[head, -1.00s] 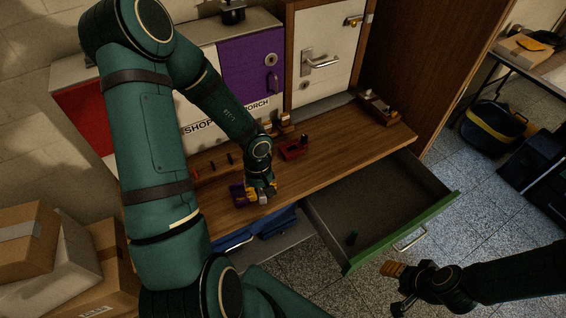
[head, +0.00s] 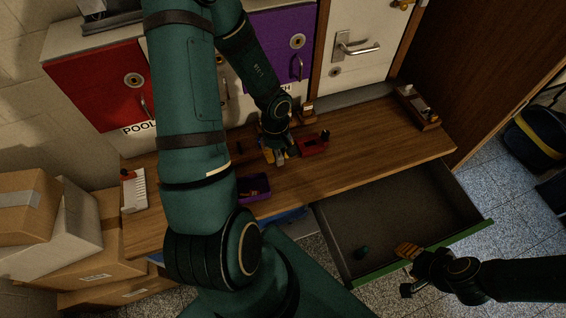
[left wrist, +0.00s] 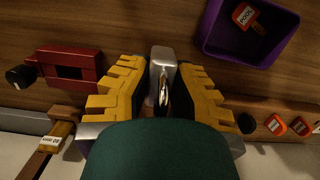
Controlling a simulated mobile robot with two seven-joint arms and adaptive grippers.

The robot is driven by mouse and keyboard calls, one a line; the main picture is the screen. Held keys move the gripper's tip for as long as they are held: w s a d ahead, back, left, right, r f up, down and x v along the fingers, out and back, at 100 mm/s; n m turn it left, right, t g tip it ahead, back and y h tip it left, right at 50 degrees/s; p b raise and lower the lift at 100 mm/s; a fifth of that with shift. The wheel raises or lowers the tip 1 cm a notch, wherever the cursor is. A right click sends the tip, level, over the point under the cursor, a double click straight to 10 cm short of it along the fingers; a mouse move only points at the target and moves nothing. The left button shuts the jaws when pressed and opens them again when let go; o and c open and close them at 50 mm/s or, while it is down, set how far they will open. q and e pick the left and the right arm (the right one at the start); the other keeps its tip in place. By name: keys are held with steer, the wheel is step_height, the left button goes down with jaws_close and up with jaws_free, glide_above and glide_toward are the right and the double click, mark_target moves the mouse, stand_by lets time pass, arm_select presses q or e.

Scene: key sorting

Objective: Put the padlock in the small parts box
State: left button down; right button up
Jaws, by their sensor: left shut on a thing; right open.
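My left gripper (head: 275,156) is shut on a silver metal block (left wrist: 163,72), which looks like the padlock, above the wooden worktop. In the left wrist view the block is upright between the yellow-padded fingers (left wrist: 160,95), and its lower part is hidden. A purple open box (head: 254,194) lies to the gripper's front left, clear of it. It also shows in the left wrist view (left wrist: 207,38), with a red-tagged item inside. I cannot tell for sure that it is the small parts box. My right gripper (head: 406,270) is open and empty beside the drawer front.
A red vise-like block (head: 313,147) stands close right of the left gripper. The worktop's right half is mostly clear.

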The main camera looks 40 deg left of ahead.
mark_target(279, 169)
arm_select(q)
steer(key=shift+w+f, duration=0.15)
steer(key=shift+f, duration=0.8)
arm_select(e)
steer(key=shift+w+f, duration=0.1)
steer(key=shift+f, duration=0.35)
arm_select(q)
step_height(279, 169, down, 4)
steer(key=shift+r+b, duration=0.25)
steer(key=shift+b, duration=0.55)
arm_select(e)
steer(key=shift+a+f, duration=0.1)
steer(key=shift+f, duration=0.6)
arm_select(q)
steer(key=shift+r, duration=0.1)
arm_select(e)
steer(key=shift+r, duration=0.1)
arm_select(q)
steer(key=c, duration=1)
jaws_free()
